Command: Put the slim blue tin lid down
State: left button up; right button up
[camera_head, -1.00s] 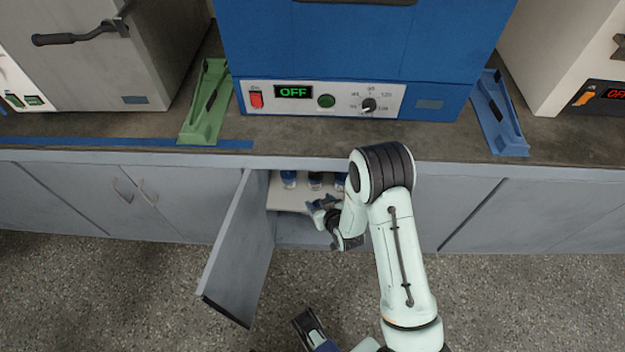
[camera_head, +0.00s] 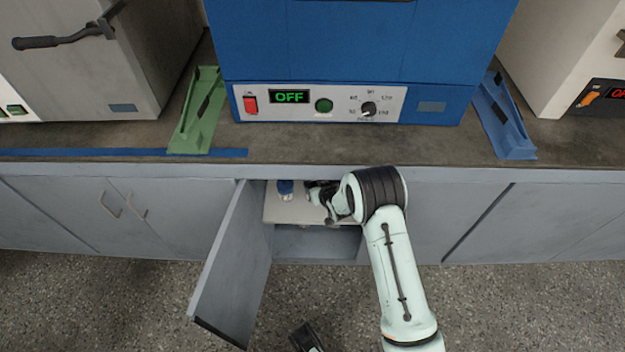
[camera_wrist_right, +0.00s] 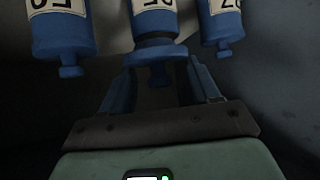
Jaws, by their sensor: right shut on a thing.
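My right gripper (camera_head: 314,188) reaches into the open cabinet under the counter. In the right wrist view its blue fingers (camera_wrist_right: 160,66) are shut on the slim blue lid (camera_wrist_right: 152,53), whose small knob points down in the picture. The lid lines up with the middle labelled tin (camera_wrist_right: 155,20), with a dark band between them; I cannot tell whether they touch. Blue tins with knobbed tops stand on its left (camera_wrist_right: 62,40) and right (camera_wrist_right: 221,28). In the head view one blue tin (camera_head: 286,187) shows left of the gripper. My left gripper (camera_head: 306,337) is at the bottom edge, its jaws unclear.
The cabinet door (camera_head: 232,265) hangs open left of my right arm. The pale shelf (camera_head: 290,212) has bare room at its front. Above, the counter (camera_head: 350,147) carries a blue oven (camera_head: 440,60), a green holder (camera_head: 197,110) and a blue holder (camera_head: 503,117).

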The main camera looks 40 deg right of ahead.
jog(key=shift+w+d, duration=0.1)
jog(key=shift+w, duration=0.25)
jog(key=w, duration=0.2)
jog(key=d+f+b, duration=0.1)
jog(key=shift+w, duration=0.4)
pick_arm(q)
jog(key=shift+w+a+f+t, duration=0.15)
jog(key=shift+w+a+f, duration=0.2)
jog(key=shift+w, duration=0.15)
jog(key=shift+w+a+f+t, duration=0.15)
jog(key=shift+w+a+f, duration=0.05)
jog(key=shift+w+f, duration=0.2)
pick_arm(e)
jog(key=shift+f, duration=0.2)
pick_arm(q)
jog(key=shift+s+a+f+b, duration=0.1)
jog(key=shift+s+f+b, duration=0.45)
jog(key=shift+s+f, duration=0.25)
pick_arm(e)
jog(key=shift+f, duration=0.5)
jog(key=o, duration=1.1)
